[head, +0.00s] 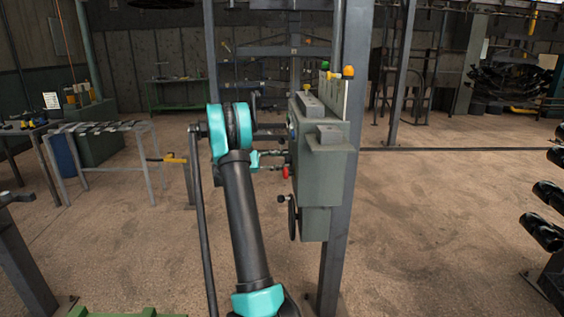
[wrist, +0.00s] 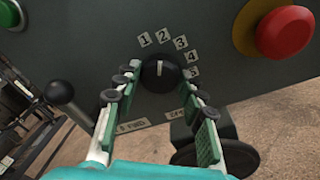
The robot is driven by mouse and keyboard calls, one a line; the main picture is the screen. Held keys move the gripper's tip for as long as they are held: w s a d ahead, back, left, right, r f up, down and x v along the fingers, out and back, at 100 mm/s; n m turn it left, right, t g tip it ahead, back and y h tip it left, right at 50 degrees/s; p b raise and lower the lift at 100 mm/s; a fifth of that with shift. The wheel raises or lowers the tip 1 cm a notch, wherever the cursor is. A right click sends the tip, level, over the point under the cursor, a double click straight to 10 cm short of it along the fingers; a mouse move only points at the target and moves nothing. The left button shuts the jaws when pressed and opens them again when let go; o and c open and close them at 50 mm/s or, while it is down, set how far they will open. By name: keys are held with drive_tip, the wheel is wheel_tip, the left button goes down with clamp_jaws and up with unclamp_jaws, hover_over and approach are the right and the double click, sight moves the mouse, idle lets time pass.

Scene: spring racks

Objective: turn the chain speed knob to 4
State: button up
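The chain speed knob (wrist: 154,78) is a round black dial on a dark green panel, in the middle of the wrist view. Its pale mark points up, roughly toward the label 2 (wrist: 163,42). The labels 1 to 5 arc above and to the right of it, with 4 (wrist: 192,57) at the upper right. My gripper (wrist: 158,83) is open, with one finger on each side of the knob. I cannot tell whether the pads touch it. In the head view my gripper (head: 272,165) is at the left face of the grey-green control box (head: 322,180); the knob is not clear there.
A red emergency button (wrist: 287,32) on a yellow base sits at the upper right of the panel. A lever with a black ball (wrist: 60,92) is at the left. A black handwheel (wrist: 215,155) lies at the lower right. A steel post (head: 346,210) stands beside the box.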

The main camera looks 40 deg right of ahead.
drive_tip(key=c, duration=0.3)
drive_tip(key=shift+f+m+g, duration=0.1)
drive_tip(key=shift+m+g, duration=0.25)
drive_tip(key=shift+m, duration=2.65)
drive_tip(key=shift+f+m+g, duration=0.1)
drive_tip(key=shift+m+g, duration=0.25)
drive_tip(key=shift+m, duration=2.95)
drive_tip(key=o, duration=1.2)
drive_tip(key=shift+c, duration=0.2)
